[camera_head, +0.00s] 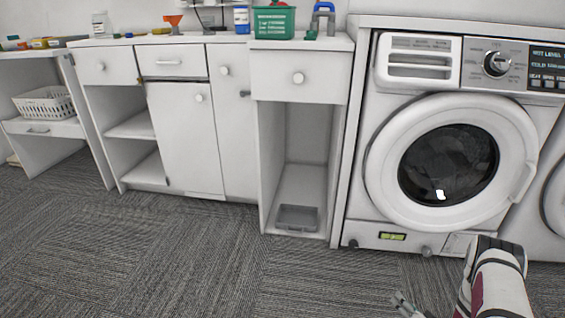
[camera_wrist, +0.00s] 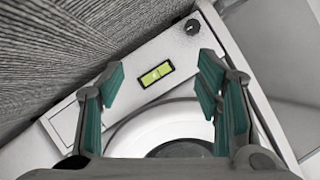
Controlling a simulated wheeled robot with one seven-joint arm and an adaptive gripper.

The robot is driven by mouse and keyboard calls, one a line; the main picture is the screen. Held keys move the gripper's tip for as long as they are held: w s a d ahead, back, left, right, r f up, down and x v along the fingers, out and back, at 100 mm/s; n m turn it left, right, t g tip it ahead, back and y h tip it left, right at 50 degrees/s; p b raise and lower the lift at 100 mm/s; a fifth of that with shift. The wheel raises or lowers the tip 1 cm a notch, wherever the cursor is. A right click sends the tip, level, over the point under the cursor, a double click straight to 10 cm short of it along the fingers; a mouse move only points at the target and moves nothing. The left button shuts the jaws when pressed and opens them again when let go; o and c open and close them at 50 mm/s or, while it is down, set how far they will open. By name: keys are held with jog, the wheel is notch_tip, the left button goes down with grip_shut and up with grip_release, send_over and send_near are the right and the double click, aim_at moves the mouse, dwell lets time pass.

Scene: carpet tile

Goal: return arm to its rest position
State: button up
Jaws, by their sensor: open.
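My gripper (camera_head: 402,302) shows at the bottom right of the head view, low over the carpet in front of the washing machine. In the wrist view my gripper (camera_wrist: 158,82) is open, with its two teal-padded fingers spread apart and nothing between them. Beyond the fingers is the lower front panel of the washing machine (camera_wrist: 110,105), with a yellow-green label. My arm (camera_head: 495,285) reaches in from the lower right, and its base is out of view.
The washing machine (camera_head: 372,195) stands at the right with its round door shut. White cabinets (camera_head: 180,125) line the wall to its left. A grey tray (camera_head: 297,217) lies in the open lower compartment. The carpet (camera_head: 160,260) in front is clear.

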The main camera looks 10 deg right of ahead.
jog(key=w+d+r+n+g+h, duration=0.1)
jog(key=w+d+r+g, duration=0.1)
jog(key=w+r, duration=0.5)
jog(key=w+d+r+n+g+h, duration=0.15)
jog(key=w+r, duration=0.25)
jog(key=r, duration=0.7)
jog(key=a+r+g, duration=0.1)
jog(key=a+r, duration=0.1)
jog(key=r, duration=0.7)
jog(key=a+r+g, duration=0.1)
jog(key=a+r, duration=0.1)
jog(key=r, duration=0.6)
jog(key=s+a+r+n+g, duration=0.1)
jog(key=s+a+r+g, duration=0.1)
jog(key=s+a+r, duration=0.7)
jog(key=s+a+r+n+g, duration=0.1)
jog(key=s+a+r+g, duration=0.1)
jog(key=s+a+r, duration=0.7)
jog(key=s+a+r+n+g+y+p, duration=0.1)
jog(key=s+a+r+g, duration=0.15)
jog(key=s+a, duration=0.7)
jog(key=s+a+r+n+g+y, duration=0.15)
jog(key=s+r, duration=0.25)
jog(key=s, duration=1.3)
notch_tip(320, 180, up, 40)
jog(key=t+p, duration=0.4)
jog(key=p, duration=3.4)
jog(key=shift+a+f+n+t, duration=0.15)
jog(key=shift+a+n+t, duration=0.05)
jog(key=shift+n+t, duration=0.15)
